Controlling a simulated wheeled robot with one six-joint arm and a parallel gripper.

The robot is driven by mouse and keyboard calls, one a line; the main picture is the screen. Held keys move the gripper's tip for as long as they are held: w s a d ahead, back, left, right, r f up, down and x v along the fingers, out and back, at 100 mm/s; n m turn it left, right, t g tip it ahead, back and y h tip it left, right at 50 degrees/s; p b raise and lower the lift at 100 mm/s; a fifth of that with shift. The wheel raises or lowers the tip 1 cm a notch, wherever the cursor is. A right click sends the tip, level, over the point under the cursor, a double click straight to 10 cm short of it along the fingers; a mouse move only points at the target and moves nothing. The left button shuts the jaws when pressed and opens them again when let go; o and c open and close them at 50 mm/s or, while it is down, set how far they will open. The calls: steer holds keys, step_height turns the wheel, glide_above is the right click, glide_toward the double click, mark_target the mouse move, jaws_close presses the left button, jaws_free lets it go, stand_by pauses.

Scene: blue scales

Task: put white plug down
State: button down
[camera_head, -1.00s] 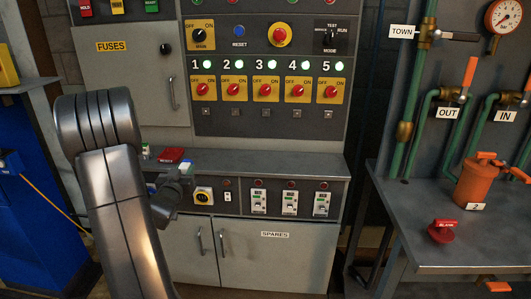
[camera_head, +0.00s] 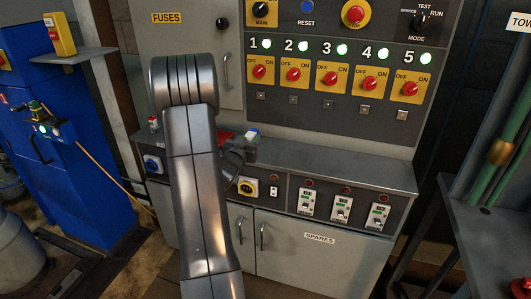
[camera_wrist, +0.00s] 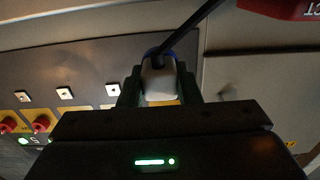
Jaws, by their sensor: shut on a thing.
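The white plug (camera_wrist: 158,80) is between the two fingers of my gripper (camera_wrist: 160,92) in the wrist view. It has a blue edge and a dark cable running up and to the right. The gripper is shut on it. In the head view my gripper (camera_head: 240,152) is over the grey ledge of the panel, partly hidden by my arm. A small white and blue end (camera_head: 253,132) shows beside it, probably the plug. I cannot tell whether the plug touches the ledge.
A red object (camera_head: 225,137) lies on the ledge (camera_head: 345,162) behind my arm; a red piece also shows in the wrist view (camera_wrist: 285,8). Breaker switches (camera_head: 335,78) stand above. The ledge's right part is clear. A blue cabinet (camera_head: 70,165) stands at left.

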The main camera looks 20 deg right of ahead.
steer(key=shift+f, duration=2.4)
steer(key=shift+f+b, duration=0.15)
steer(key=shift+b, duration=0.2)
steer(key=c, duration=1.1)
jaws_free()
steer(key=shift+o, duration=0.2)
steer(key=shift+r+p, duration=0.25)
steer(key=shift+p, duration=0.05)
steer(key=b+v, duration=0.1)
steer(key=v, duration=1.1)
steer(key=shift+f, duration=0.1)
